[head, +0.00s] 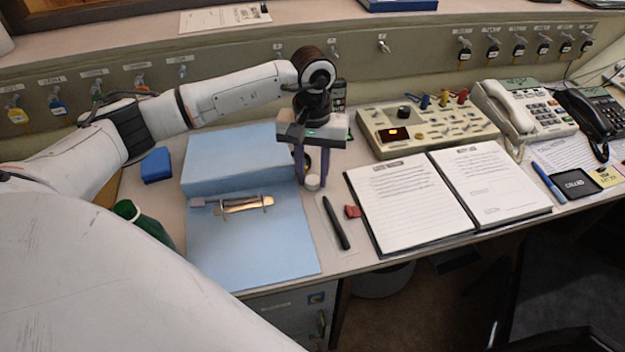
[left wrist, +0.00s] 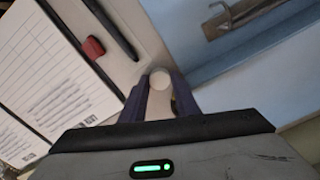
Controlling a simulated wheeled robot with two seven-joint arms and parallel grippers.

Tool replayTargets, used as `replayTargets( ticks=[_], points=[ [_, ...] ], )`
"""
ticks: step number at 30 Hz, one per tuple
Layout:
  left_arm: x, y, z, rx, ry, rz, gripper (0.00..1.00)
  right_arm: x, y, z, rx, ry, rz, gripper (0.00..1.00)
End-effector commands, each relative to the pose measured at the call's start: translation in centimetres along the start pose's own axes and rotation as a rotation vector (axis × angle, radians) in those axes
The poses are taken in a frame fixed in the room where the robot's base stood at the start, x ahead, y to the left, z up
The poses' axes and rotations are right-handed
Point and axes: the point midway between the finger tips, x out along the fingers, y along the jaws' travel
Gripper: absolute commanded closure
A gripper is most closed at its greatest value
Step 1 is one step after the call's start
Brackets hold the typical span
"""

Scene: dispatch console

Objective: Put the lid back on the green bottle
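The green bottle (head: 152,228) stands at the left of the desk in the head view, its lower part hidden behind my own white arm. A small white round lid (head: 312,183) is by the right edge of the blue binder. My left gripper (head: 312,178) points down over it, one purple finger on each side. In the left wrist view the lid (left wrist: 160,78) sits between the fingertips (left wrist: 160,88). I cannot tell whether the fingers press on it or whether it touches the desk. My right gripper is not in view.
A blue binder (head: 250,245) lies left of the lid. A black pen (head: 336,224), red eraser (head: 352,211) and open notebook (head: 410,205) lie to the right. A blue block (head: 156,165) is near the bottle. A control box (head: 425,128) and telephones (head: 525,108) stand behind.

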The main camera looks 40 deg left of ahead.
Motion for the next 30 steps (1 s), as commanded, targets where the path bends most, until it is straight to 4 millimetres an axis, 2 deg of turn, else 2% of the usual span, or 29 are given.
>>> replayTargets(
  ticks=[1,3,4,13,16,20,27,30],
  points=[
    [0.0,0.0,0.0,0.000,0.000,0.000,0.82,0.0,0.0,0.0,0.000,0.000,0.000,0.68],
    [0.0,0.0,0.0,0.000,0.000,0.000,0.94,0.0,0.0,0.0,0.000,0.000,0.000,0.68],
    [0.0,0.0,0.0,0.000,0.000,0.000,0.96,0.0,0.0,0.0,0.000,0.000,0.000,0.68],
    [-0.1,0.0,0.0,0.000,0.000,0.000,0.96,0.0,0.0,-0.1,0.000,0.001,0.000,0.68],
    [-0.7,0.0,-0.1,0.000,0.002,0.001,0.96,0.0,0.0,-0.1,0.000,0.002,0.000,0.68],
    [-2.8,0.1,-0.1,0.002,0.005,0.003,0.96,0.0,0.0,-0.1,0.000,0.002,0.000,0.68],
    [-7.6,0.0,-0.1,0.000,0.004,0.002,0.96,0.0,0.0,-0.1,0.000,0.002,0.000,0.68],
    [-9.0,0.0,-0.1,0.000,0.003,0.001,0.96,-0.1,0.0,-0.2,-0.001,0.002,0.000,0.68]
  ],
)
